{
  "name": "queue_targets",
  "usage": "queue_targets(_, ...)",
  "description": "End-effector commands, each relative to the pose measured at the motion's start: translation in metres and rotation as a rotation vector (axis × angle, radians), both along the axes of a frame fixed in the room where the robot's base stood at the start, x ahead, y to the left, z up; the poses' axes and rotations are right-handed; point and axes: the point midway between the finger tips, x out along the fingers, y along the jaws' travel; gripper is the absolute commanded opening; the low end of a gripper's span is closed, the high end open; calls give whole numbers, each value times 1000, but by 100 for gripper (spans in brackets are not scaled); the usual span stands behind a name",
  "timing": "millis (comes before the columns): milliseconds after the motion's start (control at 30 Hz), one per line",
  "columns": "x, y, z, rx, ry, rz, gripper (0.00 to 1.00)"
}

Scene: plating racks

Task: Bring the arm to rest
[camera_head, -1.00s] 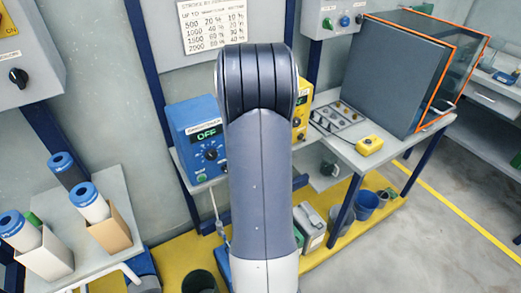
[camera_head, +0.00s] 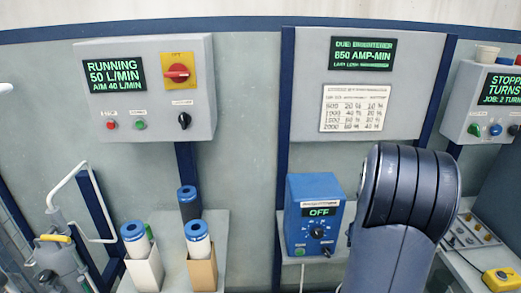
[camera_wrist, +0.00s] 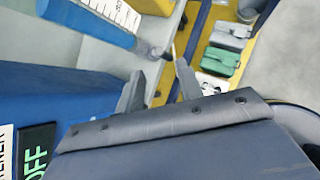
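My arm (camera_head: 400,215) stands up at the lower right of the head view, its thick dark-grey link in front of the bench. My gripper is hidden behind it there. In the wrist view the two grey fingers of my gripper (camera_wrist: 160,72) point away from the camera, apart, with nothing visible between them. They are open beside the blue box with the OFF display (camera_wrist: 38,150). The same blue box (camera_head: 300,245) is just left of my arm in the head view.
A control panel (camera_head: 140,65) reads RUNNING 50 L/MIN. Below it, blue-capped cylinders (camera_head: 198,240) stand on a shelf. A yellow box (camera_head: 502,279) lies on the right bench.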

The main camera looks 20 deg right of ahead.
Motion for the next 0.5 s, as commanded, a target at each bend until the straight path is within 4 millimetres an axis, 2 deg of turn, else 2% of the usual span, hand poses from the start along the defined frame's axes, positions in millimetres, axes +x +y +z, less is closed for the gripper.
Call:
queue_targets(33,3,-6,-12,2,2,-2,35)
queue_targets(167,12,-20,-31,2,1,-2,35)
queue_targets(500,32,-49,-67,1,0,-1,35)
